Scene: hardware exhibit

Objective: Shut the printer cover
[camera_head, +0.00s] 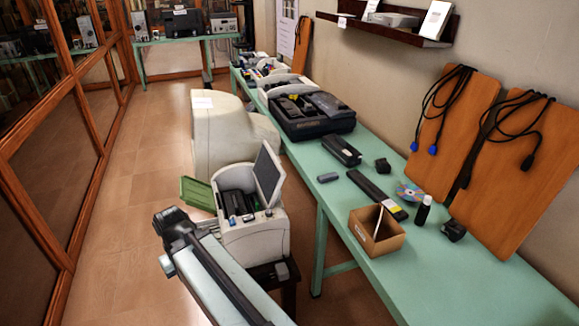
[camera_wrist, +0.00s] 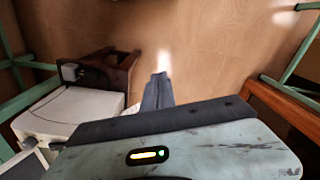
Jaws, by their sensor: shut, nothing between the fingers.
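The printer (camera_head: 255,238) is a small white machine on a dark stool in the head view. Its cover (camera_head: 268,176), a pale frame with a dark grey panel, stands open and steeply tilted at the right rear. Dark parts show inside the open top. A green flap (camera_head: 198,193) sticks out on the left. My gripper (camera_head: 168,216) is shut and empty, left of the printer and apart from the cover. In the wrist view my gripper (camera_wrist: 161,78) points over bare floor.
The stool (camera_head: 288,291) also shows in the wrist view (camera_wrist: 112,68). A long green table (camera_head: 480,270) runs along the right, holding a cardboard box (camera_head: 376,232) and several devices. A large beige machine (camera_head: 215,135) stands behind the printer. The floor (camera_head: 120,220) at left is clear.

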